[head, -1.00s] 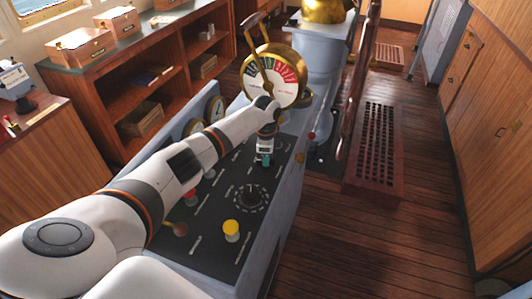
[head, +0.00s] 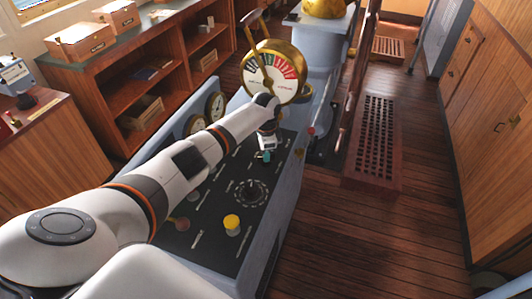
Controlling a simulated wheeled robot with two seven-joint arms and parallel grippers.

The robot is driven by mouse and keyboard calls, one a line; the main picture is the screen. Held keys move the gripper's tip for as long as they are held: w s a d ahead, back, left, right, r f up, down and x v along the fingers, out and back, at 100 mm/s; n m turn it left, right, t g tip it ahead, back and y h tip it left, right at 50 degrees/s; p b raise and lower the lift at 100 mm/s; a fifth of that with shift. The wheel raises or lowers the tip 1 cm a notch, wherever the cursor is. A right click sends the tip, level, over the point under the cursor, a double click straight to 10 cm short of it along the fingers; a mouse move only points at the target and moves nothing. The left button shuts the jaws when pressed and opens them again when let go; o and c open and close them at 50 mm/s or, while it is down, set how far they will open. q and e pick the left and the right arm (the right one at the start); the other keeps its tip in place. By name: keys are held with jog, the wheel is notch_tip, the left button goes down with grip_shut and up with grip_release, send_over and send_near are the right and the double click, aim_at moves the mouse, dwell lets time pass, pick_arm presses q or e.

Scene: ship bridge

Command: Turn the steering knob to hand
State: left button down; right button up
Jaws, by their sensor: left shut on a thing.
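The dark control panel (head: 207,240) on the grey-blue console carries several knobs and small white labels, too small to read. My left arm reaches across it from the lower left. My left gripper (head: 266,156) points down at the panel's far part and is shut on a small knob there, mostly hidden by the fingers. A teal part shows at the fingertips; I cannot tell whether it is finger or knob. A black round knob with a ring of marks (head: 251,191) stands nearer and is untouched. My right gripper is out of view.
A brass telegraph dial (head: 273,75) with a lever stands just behind my left wrist. A yellow mushroom button (head: 232,222) is on the near panel. Round gauges (head: 214,106) sit left of my forearm. The wooden floor at right is clear.

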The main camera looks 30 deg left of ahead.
pick_arm(q)
jog(key=c, duration=1.5)
grip_release()
jog(key=shift+o, duration=0.2)
jog(key=shift+r, duration=0.15)
notch_tip(320, 180, up, 12)
jog(key=b, duration=0.3)
